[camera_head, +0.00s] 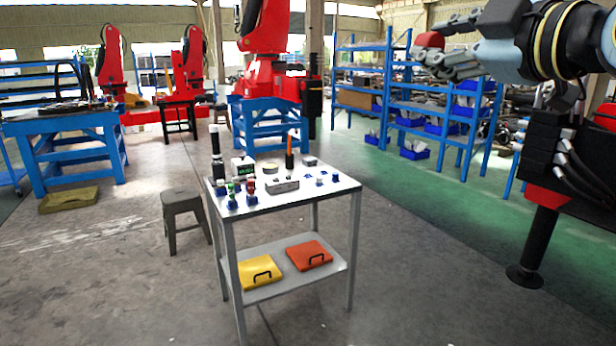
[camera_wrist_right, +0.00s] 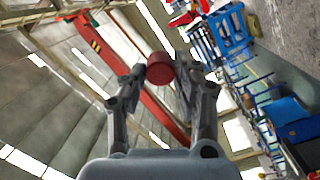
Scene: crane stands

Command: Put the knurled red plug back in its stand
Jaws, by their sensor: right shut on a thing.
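The red plug (camera_head: 431,40) is high in the air at the upper right of the head view, well away from the table. My right gripper (camera_head: 424,56) is shut on it. In the right wrist view the plug (camera_wrist_right: 160,68) sits between the two fingertips of my gripper (camera_wrist_right: 158,76); its knurling is too small to make out. Small blue stands stand on the white table: some at the left front (camera_head: 233,202) hold coloured pieces, and others at the right (camera_head: 320,182) look low and small. I cannot tell which stand is the plug's. My left gripper is not in view.
The white table (camera_head: 290,200) also holds a black bottle (camera_head: 216,160), an orange-and-black upright tool (camera_head: 290,150) and a grey block (camera_head: 282,186). Yellow (camera_head: 260,272) and orange (camera_head: 309,255) cases lie on its lower shelf. A grey stool (camera_head: 183,205) stands left. Floor to the table's right is clear.

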